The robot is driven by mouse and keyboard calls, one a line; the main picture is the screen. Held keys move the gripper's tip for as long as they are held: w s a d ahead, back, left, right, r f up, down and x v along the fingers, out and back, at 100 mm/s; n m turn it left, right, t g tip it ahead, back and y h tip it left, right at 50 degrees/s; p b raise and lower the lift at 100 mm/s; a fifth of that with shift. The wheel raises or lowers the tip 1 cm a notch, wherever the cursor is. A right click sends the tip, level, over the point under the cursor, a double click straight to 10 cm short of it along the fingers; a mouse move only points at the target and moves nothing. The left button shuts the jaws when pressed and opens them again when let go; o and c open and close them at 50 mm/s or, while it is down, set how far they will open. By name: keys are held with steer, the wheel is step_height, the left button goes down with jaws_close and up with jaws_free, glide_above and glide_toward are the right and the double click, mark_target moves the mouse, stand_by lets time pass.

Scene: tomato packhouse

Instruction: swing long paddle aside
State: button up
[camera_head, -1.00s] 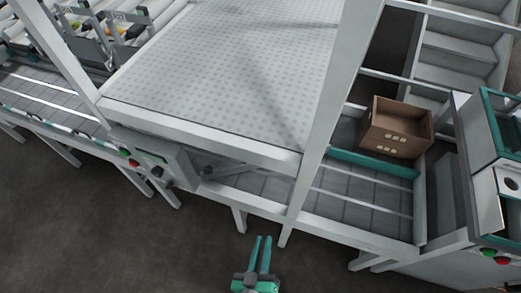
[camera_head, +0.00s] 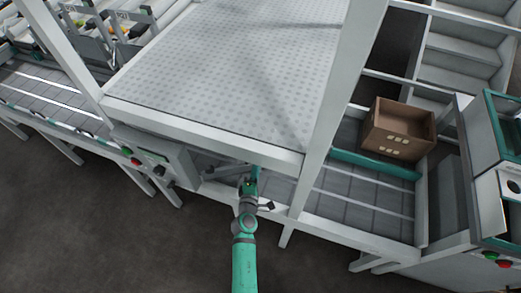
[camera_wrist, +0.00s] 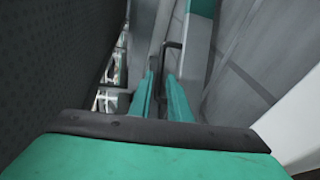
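A long teal paddle bar (camera_head: 372,164) lies across the conveyor in front of a brown crate. In the wrist view a pale grey board (camera_wrist: 195,50) with a teal end (camera_wrist: 203,8) carries a thin black handle (camera_wrist: 173,45); I cannot tell whether this is the same paddle. My gripper (camera_head: 252,178) is at the conveyor's near side, by the edge of the perforated deck. In the wrist view its two teal fingers (camera_wrist: 161,75) are apart. The handle shows between and just beyond their tips; contact cannot be told.
The perforated deck (camera_head: 225,60) and its white frame (camera_head: 205,134) overhang the conveyor (camera_head: 345,200) to the left of my gripper. A white post (camera_head: 325,100) stands to its right. A control box (camera_head: 155,158) is at left. The crate (camera_head: 402,118) stands behind the teal bar. The floor (camera_head: 100,240) in front is clear.

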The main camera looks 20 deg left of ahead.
mark_target(270, 159)
steer(key=x, duration=1)
steer(key=shift+w, duration=0.3)
steer(key=shift+f, duration=0.1)
jaws_close()
